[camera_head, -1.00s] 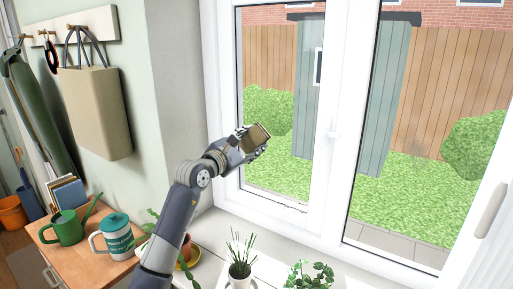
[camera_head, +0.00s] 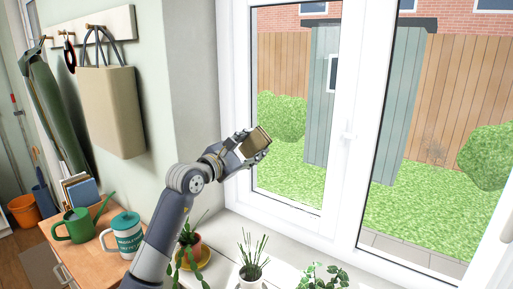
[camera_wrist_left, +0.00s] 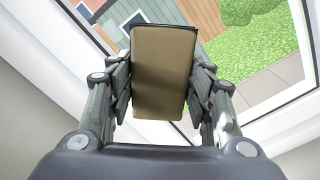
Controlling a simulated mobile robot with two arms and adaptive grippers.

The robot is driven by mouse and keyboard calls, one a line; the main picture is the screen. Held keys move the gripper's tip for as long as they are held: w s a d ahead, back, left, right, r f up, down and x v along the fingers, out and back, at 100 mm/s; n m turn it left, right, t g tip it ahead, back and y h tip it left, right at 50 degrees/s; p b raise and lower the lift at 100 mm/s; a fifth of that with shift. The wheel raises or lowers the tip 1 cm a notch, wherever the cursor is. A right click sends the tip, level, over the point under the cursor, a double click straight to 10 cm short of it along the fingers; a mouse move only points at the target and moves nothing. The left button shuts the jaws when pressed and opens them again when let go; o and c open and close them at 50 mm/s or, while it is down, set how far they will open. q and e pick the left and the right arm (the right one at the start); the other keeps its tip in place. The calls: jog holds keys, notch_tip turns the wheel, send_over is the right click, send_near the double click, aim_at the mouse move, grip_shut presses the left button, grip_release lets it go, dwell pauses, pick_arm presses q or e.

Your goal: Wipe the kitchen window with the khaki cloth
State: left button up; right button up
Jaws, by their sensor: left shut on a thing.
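The khaki cloth (camera_head: 254,143) is a folded tan block held in my left gripper (camera_head: 256,150). In the left wrist view the cloth (camera_wrist_left: 162,75) sits between both fingers of my left gripper (camera_wrist_left: 162,95), which are shut on it. The kitchen window (camera_head: 295,110) has white frames and two panes. In the head view the cloth is in front of the lower left part of the left pane. I cannot tell whether it touches the glass. A grey-brown smudge (camera_head: 434,152) shows on the right pane. My right gripper is not in view.
Potted plants (camera_head: 252,265) stand on the sill below the window. A wooden cabinet (camera_head: 92,250) at left holds a green watering can (camera_head: 74,226) and a mug (camera_head: 125,234). A bag (camera_head: 112,112) hangs on the wall.

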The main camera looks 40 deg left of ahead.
pick_arm(q)
jog(key=shift+s, duration=0.8)
jog(key=shift+d, duration=0.1)
jog(key=shift+s+d+f+b, duration=0.1)
jog(key=shift+s+f+b, duration=0.05)
jog(key=shift+s+b, duration=0.8)
jog(key=shift+s, duration=0.55)
